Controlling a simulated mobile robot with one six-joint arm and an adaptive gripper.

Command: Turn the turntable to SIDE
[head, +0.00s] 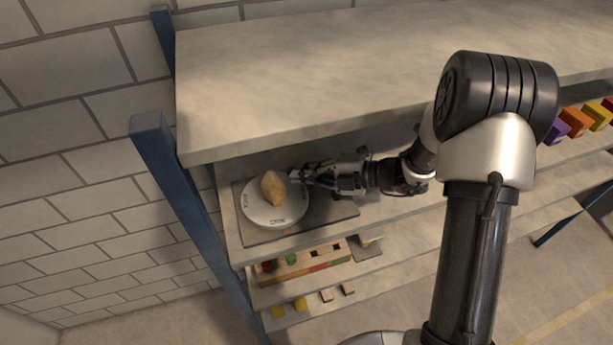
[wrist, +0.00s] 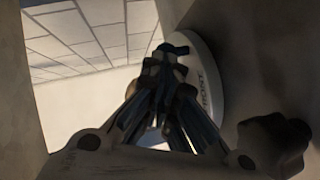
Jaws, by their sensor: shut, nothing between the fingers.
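The turntable (head: 262,212) is a white round disc with dark lettering near its rim. It lies on a dark mat on the upper shelf below the top board. A tan, lumpy, stone-like object (head: 273,188) sits on it, near the disc's middle. My gripper (head: 294,175) is shut and empty, with its fingertips at the disc's upper right edge. In the wrist view, the fingertips (wrist: 174,50) are beside the turntable's rim (wrist: 208,95), where the word FRONT is partly readable. I cannot tell whether they touch it. The SIDE marking is too small to read.
A blue post (head: 180,185) stands to the left. A wooden block with coloured pegs (head: 300,262) is on the shelf below, with small blocks lower down. Coloured blocks (head: 575,120) stand far right.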

